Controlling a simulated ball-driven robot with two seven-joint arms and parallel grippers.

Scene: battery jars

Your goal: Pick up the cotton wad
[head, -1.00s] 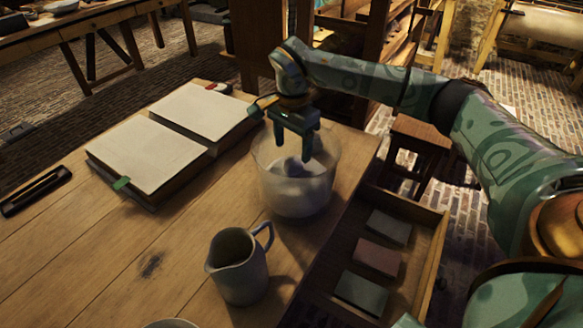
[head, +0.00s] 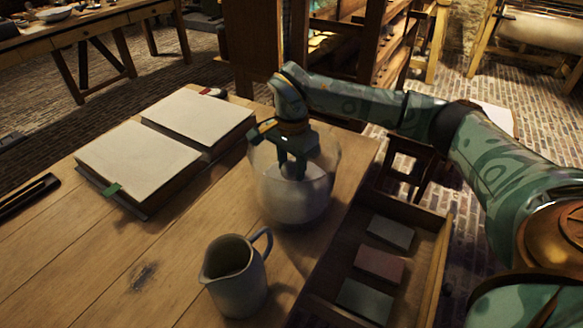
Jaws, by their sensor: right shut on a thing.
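My right gripper (head: 292,166) reaches down from above through the mouth of a clear glass jar (head: 323,178) on the wooden table. Its fingers are close together inside the jar, shut on a small pale wad, which I take to be the cotton wad (head: 293,173). The glass and the fingers partly hide the wad. Cloudy whitish material shows in the lower part of the jar, below the fingers. I cannot tell whether the wad touches it. My left gripper is not in view.
A grey jug (head: 236,280) stands in front of the jar. An open drawer (head: 436,255) with several coloured blocks is at the right. The table's front left is clear.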

